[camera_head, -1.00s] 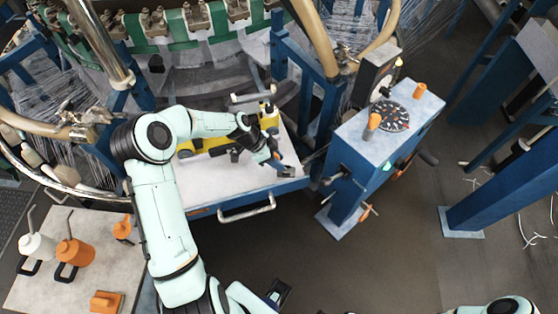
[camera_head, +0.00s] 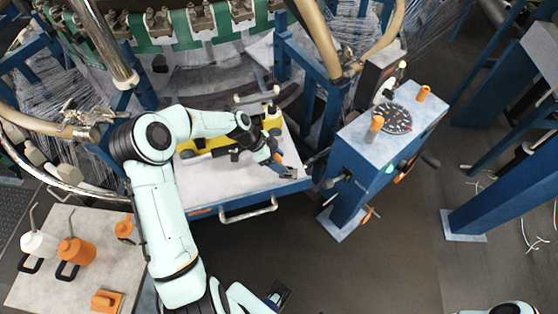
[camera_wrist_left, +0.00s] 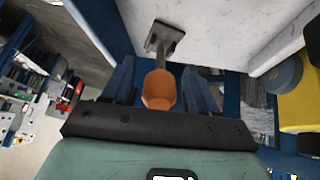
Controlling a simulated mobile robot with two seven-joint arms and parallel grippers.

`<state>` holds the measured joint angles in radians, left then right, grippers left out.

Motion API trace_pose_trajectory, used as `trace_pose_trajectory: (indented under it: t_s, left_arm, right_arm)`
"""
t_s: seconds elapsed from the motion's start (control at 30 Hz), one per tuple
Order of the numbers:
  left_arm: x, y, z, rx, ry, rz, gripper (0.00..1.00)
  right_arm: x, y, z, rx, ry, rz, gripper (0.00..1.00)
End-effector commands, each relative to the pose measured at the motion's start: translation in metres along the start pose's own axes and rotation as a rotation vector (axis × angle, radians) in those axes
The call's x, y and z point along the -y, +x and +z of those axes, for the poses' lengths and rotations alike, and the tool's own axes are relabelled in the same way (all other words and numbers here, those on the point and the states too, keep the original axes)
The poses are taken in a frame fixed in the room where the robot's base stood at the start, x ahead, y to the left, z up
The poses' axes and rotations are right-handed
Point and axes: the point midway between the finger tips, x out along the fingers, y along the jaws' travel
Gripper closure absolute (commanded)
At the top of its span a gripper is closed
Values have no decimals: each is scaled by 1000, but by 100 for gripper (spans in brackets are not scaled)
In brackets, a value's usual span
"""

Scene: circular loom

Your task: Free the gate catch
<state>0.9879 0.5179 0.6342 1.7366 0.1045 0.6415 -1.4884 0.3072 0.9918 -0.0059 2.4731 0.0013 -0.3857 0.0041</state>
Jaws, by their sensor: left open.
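A small catch with a grey metal plate (camera_head: 288,171) sits at the right front corner of the white-topped gate panel (camera_head: 235,181). In the left wrist view, the catch's orange grip (camera_wrist_left: 159,90) points toward me from its grey stem and plate (camera_wrist_left: 164,40). My left gripper (camera_head: 276,159) is over that corner. In its wrist view the open blue fingers (camera_wrist_left: 157,73) stand on either side of the orange grip; I cannot tell whether they touch it. My right gripper is not identifiable in these views.
A blue control pedestal (camera_head: 350,184) with a dial (camera_head: 396,119) and orange knobs stands close on the right. A yellow part (camera_head: 210,142) lies on the panel behind the wrist. A front handle (camera_head: 248,211) juts out below. A side table (camera_head: 35,283) holds oil cans.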

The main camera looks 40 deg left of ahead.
Motion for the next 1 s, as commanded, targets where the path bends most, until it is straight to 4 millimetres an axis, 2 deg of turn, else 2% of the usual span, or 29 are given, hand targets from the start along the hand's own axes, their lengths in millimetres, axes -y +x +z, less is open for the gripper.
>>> trace_pose_trajectory:
  t_s: [0.3, 0.5, 0.7, 1.0]
  left_arm:
    - [1, -69, 0, 2, -1, -7, 41]
    - [0, -106, 0, 1, 0, -4, 41]
    - [0, -123, 0, 0, 0, -1, 41]
    - [0, -124, 0, -1, 0, 0, 41]
  right_arm:
    - [1, -2, 0, -1, 0, 0, 57]
    - [1, -3, -1, -1, 0, 0, 57]
    - [2, -4, -1, -2, -1, -1, 57]
    - [2, -4, -1, -2, -1, -1, 57]
